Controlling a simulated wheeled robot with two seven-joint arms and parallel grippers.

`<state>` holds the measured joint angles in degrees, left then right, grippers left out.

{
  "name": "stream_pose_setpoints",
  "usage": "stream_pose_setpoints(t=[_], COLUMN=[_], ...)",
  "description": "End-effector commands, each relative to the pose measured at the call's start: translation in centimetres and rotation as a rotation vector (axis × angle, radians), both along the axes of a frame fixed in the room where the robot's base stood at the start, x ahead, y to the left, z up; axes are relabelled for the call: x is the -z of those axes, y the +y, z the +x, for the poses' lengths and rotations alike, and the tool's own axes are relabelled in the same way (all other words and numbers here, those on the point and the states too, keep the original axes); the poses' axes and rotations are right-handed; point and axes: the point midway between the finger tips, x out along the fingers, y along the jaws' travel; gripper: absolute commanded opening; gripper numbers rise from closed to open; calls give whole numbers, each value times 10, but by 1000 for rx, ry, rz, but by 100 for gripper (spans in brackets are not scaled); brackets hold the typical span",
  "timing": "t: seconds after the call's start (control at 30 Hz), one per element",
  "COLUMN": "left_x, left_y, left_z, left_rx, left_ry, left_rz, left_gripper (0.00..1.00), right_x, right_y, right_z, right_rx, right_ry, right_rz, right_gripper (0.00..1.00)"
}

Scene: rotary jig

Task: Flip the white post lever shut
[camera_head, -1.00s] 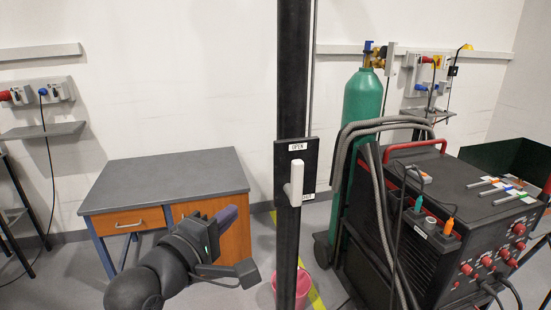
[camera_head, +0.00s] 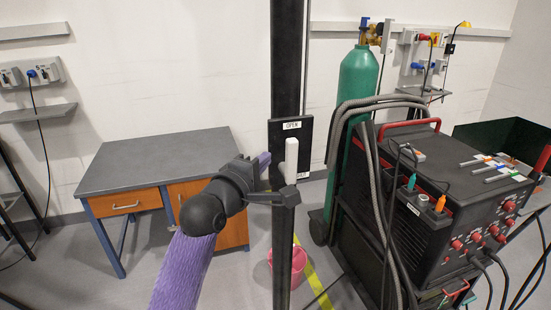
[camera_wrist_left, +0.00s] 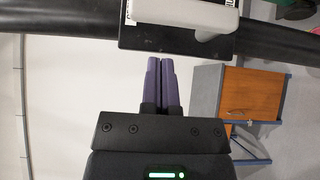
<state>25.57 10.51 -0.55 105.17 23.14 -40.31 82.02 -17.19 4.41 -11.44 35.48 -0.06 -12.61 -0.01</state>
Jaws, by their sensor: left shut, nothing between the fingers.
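The white lever (camera_head: 291,160) is on a black plate (camera_head: 306,133) fixed to the dark post (camera_head: 288,60). It stands upright, below the "OPEN" label; another label low on the plate is mostly hidden. My left gripper (camera_head: 265,158) has its purple fingers just left of the plate, and its black bracket covers the lever's lower end. In the left wrist view, the fingers (camera_wrist_left: 161,62) are together and empty, pointing at the edge of the plate (camera_wrist_left: 165,42). The lever (camera_wrist_left: 190,16) crosses the top there. I cannot tell whether they touch. My right gripper is out of view.
A grey-topped desk (camera_head: 160,160) stands at left behind my arm. A green gas cylinder (camera_head: 358,85) and a black welding machine (camera_head: 440,190) with hoses stand close right of the post. A pink bucket (camera_head: 298,262) is on the floor behind it.

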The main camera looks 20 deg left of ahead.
Motion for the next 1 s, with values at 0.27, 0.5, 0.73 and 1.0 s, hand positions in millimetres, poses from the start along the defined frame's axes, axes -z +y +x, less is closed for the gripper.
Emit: stream_pose_setpoints(t=[0.27,0.5,0.73,1.0], left_x=[-1,0,-4,-5], left_y=[-21,-22,-23,-26], left_z=[13,14,14,16], left_rx=[0,0,0,1], left_ry=[0,0,10,40], left_rz=[-1,0,15,58], left_gripper=[0,0,0,0], right_x=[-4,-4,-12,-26], right_y=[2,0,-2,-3], right_z=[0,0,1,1], right_rx=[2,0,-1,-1], right_ry=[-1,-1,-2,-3], right_rz=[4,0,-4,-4], right_gripper=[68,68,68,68])
